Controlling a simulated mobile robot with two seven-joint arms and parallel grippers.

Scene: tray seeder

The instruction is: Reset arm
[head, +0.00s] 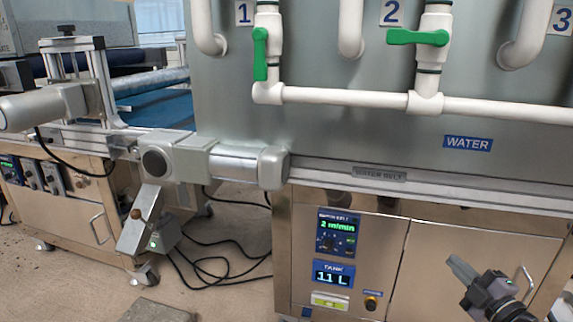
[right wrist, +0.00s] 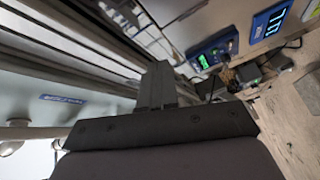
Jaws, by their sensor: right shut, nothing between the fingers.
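My right gripper (head: 460,266) is at the lower right of the head view, in front of the steel cabinet door (head: 455,262). Its fingers are together, point up and to the left, and hold nothing. The closed fingers also show in the right wrist view (right wrist: 160,80), with no object between them. My left gripper is in neither view.
White pipes (head: 330,97) carry green valve handles: handle one (head: 260,54) upright, handle two (head: 418,37) level. A control panel (head: 337,234) reads 2 m/min; the tank display (head: 333,274) reads 11 L. Black cables (head: 215,262) lie on the floor. A belt rail (head: 440,187) crosses above the cabinet.

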